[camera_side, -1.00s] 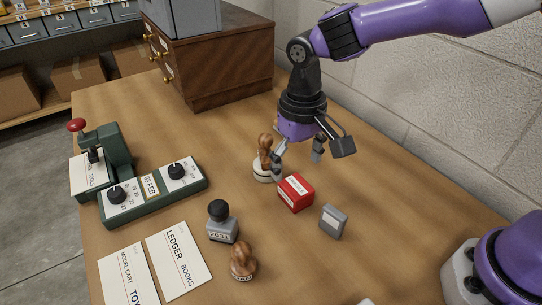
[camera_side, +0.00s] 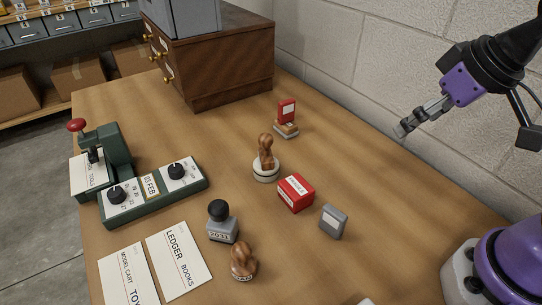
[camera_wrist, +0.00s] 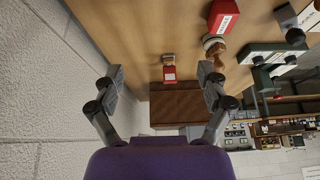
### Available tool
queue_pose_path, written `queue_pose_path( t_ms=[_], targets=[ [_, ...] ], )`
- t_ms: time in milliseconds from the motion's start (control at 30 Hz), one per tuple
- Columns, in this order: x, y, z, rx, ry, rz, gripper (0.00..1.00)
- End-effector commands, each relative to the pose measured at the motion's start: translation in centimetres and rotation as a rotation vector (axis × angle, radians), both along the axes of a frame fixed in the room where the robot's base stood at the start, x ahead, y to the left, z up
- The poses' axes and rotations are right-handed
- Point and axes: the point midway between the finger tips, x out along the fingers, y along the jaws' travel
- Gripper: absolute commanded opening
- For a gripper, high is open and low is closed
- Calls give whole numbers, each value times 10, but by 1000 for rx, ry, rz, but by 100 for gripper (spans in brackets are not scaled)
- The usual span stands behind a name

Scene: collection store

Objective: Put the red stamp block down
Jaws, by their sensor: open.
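A red stamp block (camera_side: 286,110) with a pale label stands upright on a wooden and grey base on the table, in front of the brown drawer cabinet. It also shows in the wrist view (camera_wrist: 169,73), apart from my fingers. A second red block (camera_side: 295,193), a box with a white label, sits nearer the front and shows at the top of the wrist view (camera_wrist: 223,15). My gripper (camera_side: 404,130) is open and empty, off to the right near the wall. Its spread fingers show in the wrist view (camera_wrist: 160,72).
A wooden-handled stamp (camera_side: 265,158) stands between the two red blocks. A grey block (camera_side: 333,222), a black-knobbed stamp (camera_side: 221,222) and another wooden stamp (camera_side: 243,261) are in front. The drawer cabinet (camera_side: 232,75) is behind. The table's right part is clear beside the wall.

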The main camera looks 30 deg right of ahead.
Motion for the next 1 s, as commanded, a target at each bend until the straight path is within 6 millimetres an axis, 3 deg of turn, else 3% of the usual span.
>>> queue_pose_path(
  t_ms=[33,67,633,833,1000],
  targets=[
    [-5,-3,-2,-5,-19,-3,92],
    [-6,-4,-3,-8,-26,-3,100],
    [-5,-4,-5,5,-24,-17,100],
    [29,16,-18,189,88,-150,100],
    [69,39,-45,450,268,-354,100]
  ],
)
